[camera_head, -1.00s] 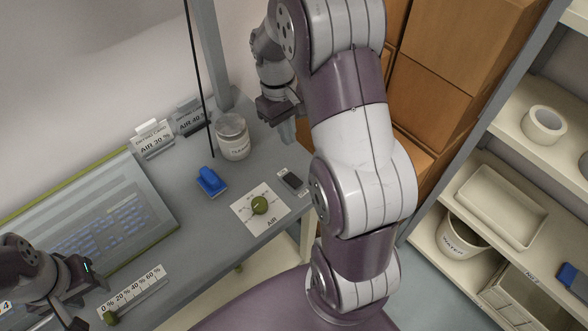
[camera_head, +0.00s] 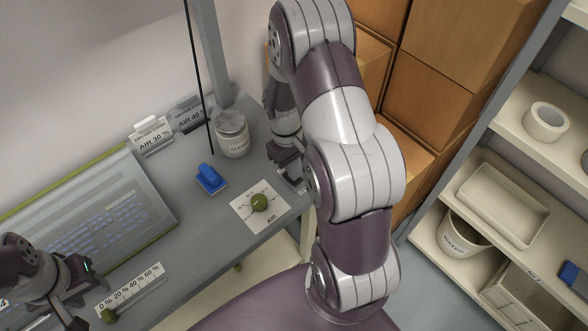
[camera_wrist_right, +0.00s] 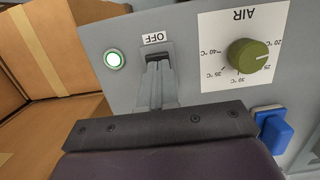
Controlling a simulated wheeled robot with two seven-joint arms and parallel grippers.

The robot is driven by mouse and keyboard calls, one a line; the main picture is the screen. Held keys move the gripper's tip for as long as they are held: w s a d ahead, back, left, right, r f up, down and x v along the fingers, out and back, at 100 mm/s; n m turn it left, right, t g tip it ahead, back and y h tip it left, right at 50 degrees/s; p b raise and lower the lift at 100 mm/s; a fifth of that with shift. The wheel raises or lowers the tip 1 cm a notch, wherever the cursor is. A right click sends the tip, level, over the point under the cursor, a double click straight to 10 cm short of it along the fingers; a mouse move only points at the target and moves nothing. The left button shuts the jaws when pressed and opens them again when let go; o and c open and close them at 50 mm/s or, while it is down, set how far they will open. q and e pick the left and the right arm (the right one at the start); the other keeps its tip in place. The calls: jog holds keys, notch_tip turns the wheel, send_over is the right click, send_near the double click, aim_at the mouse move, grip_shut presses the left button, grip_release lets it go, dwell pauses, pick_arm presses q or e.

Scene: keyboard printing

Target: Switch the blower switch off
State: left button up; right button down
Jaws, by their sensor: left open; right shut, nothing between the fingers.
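The blower switch (camera_wrist_right: 157,57) is a dark switch in the right wrist view, just below an OFF label (camera_wrist_right: 155,37). A round green light (camera_wrist_right: 113,59) beside it is lit. My right gripper (camera_wrist_right: 157,70) is shut and empty, its fingertips at the near part of the switch and covering some of it. Whether they touch cannot be told. In the head view the right gripper (camera_head: 294,182) is over the desk's right end and hides the switch. My left gripper (camera_head: 90,283) is open and empty at the lower left, above the desk.
A green AIR knob (camera_head: 259,202) on a white card is left of the right gripper. A blue object (camera_head: 210,179) and a lidded jar (camera_head: 232,135) stand nearby. A percent slider (camera_head: 130,292) is by the left gripper. Cardboard boxes (camera_head: 450,60) stand behind the right arm.

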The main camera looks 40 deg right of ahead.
jog(key=shift+s+f, duration=0.1)
jog(key=shift+f, duration=0.4)
pick_arm(q)
jog(key=shift+r, duration=0.1)
pick_arm(e)
jog(key=shift+s+f, duration=0.25)
jog(key=shift+f, duration=0.05)
jog(key=shift+s+a+p, duration=0.2)
jog(key=shift+s+p, duration=0.3)
pick_arm(q)
jog(key=shift+s+a+r, duration=0.25)
jog(key=shift+a, duration=0.05)
pick_arm(e)
jog(key=shift+a+f, duration=0.1)
jog(key=shift+f, duration=0.2)
pick_arm(q)
jog(key=shift+s+d+r, duration=0.2)
jog(key=shift+s+r, duration=0.1)
jog(key=shift+s, duration=0.05)
pick_arm(e)
jog(key=shift+w+r, duration=0.2)
jog(key=shift+w, duration=0.3)
jog(key=shift+w, duration=0.1)
